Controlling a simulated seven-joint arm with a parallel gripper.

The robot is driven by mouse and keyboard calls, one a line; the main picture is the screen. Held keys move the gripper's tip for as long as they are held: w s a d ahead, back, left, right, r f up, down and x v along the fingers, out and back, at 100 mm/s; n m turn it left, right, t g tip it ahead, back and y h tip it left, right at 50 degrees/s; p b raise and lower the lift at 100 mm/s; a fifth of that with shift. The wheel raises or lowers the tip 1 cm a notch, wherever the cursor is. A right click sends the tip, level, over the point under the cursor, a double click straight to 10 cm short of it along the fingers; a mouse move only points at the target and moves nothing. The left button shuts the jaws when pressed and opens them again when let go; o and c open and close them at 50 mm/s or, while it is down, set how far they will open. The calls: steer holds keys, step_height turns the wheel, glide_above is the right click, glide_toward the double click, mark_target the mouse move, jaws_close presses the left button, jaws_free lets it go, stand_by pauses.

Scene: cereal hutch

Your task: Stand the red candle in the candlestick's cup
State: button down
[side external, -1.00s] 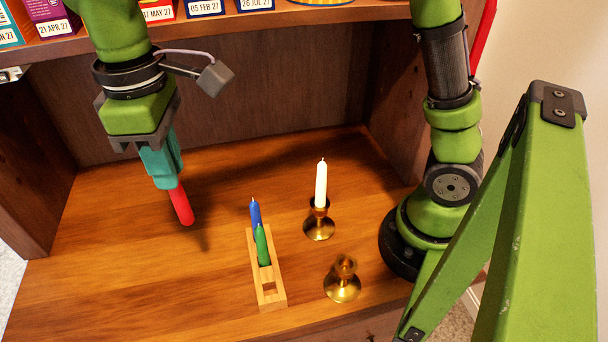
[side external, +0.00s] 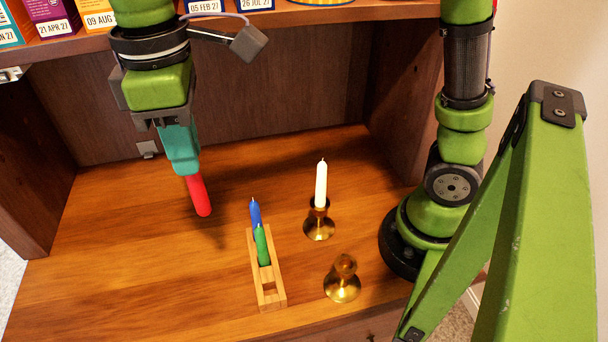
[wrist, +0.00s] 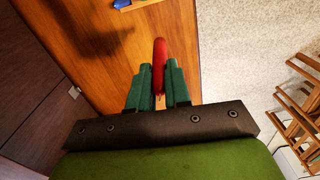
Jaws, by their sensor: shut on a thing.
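My gripper (side external: 186,172) is shut on the red candle (side external: 200,197) and holds it above the left part of the wooden surface. The candle hangs below the teal fingers, slightly tilted. In the wrist view the red candle (wrist: 159,58) sticks out between the fingertips (wrist: 159,80). An empty brass candlestick (side external: 343,283) stands at the front right, its cup facing up. A second brass candlestick (side external: 319,229) behind it holds a white candle (side external: 321,184) upright. My gripper is well to the left of both candlesticks.
A wooden rack (side external: 271,295) between my gripper and the empty candlestick holds a blue candle (side external: 255,212) and a green candle (side external: 262,245); its front slot is empty. Hutch walls stand at the back and sides. A shelf (side external: 290,22) with boxes is above.

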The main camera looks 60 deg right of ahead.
steer(key=s+d+f+n, duration=0.1)
steer(key=s+d, duration=0.2)
steer(key=s, duration=0.2)
steer(key=s+d+n, duration=0.1)
steer(key=s+d, duration=0.2)
steer(key=s, duration=0.3)
steer(key=s+d+f+n, duration=0.1)
steer(key=s+d+f, duration=0.1)
steer(key=f, duration=0.4)
steer(key=s+d+f+n, duration=0.1)
steer(key=s+d+f, duration=0.1)
steer(key=s+f, duration=0.2)
steer(key=shift+s+d+f, duration=0.2)
steer(key=shift+d+f, duration=0.05)
steer(key=shift+f, duration=0.9)
steer(key=shift+f, duration=1.45)
steer(key=c, duration=0.7)
jaws_free()
steer(key=shift+r, duration=0.15)
steer(key=shift+r, duration=2.35)
